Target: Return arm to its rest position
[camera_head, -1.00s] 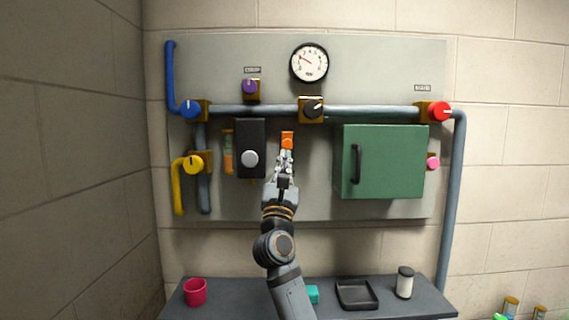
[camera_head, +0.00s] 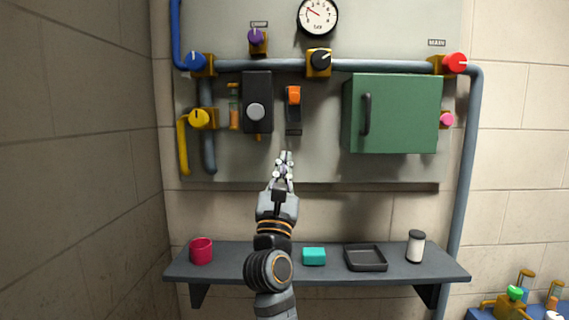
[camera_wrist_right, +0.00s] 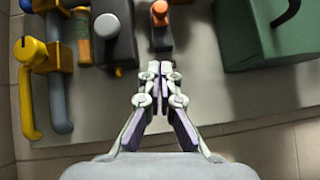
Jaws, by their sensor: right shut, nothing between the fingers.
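My right gripper (camera_head: 285,158) is in the middle of the head view, in front of the lower edge of the wall panel (camera_head: 330,172). Its fingers point up and are shut with nothing between them; the right wrist view shows the fingertips together (camera_wrist_right: 160,70). Just above it in the head view is an orange switch (camera_head: 294,95) on a dark plate, apart from the fingertips. The switch also shows in the right wrist view (camera_wrist_right: 160,8). My left gripper is not in view.
A black box with a grey knob (camera_head: 255,112) and a green cabinet (camera_head: 405,115) flank the switch. Below, a shelf (camera_head: 330,270) holds a red cup (camera_head: 201,250), a teal block (camera_head: 314,256), a black tray (camera_head: 366,258) and a white jar (camera_head: 415,246).

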